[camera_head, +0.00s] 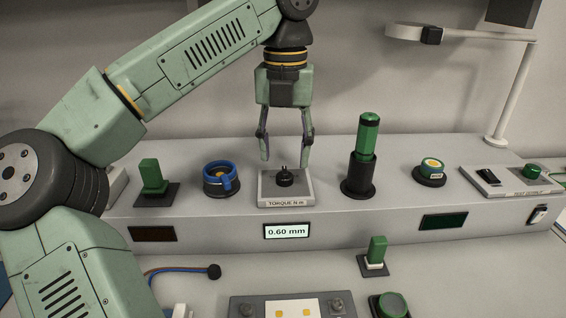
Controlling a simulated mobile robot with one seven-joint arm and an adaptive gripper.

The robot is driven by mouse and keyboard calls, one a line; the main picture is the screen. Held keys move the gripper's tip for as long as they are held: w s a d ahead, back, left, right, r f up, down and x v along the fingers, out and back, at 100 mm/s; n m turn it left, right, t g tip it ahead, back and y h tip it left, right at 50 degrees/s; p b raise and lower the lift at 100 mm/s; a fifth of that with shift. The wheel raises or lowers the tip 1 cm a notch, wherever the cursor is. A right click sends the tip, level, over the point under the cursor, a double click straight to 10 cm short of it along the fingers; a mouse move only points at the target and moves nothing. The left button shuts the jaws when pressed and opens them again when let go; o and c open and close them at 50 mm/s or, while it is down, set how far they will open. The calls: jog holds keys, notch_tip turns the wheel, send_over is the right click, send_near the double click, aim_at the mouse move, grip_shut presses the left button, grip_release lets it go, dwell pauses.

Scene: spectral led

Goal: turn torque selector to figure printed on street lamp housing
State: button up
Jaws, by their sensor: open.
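The torque selector (285,179) is a small black knob on a pale raised block labelled "TORQUE N·m" (286,203). It stands on the long grey bench unit. My gripper (284,160) points straight down above the selector. Its two fingers are apart, one on each side of the knob's line, and the fingertips look a little above the knob. Nothing is between the fingers. I cannot read the selector's scale or its setting. The white lamp (516,80) at the upper right may be the street lamp; no printed figure on it is readable.
A blue-ringed device (219,181) and a green block (152,174) stand left of the selector. A tall green-and-black cylinder (365,150) and a round green-and-yellow piece (431,170) stand right. A cable (185,271) lies in front.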

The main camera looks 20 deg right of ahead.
aim_at(285, 170)
jog(key=shift+f, duration=2.15)
jog(key=shift+c, duration=0.3)
grip_shut()
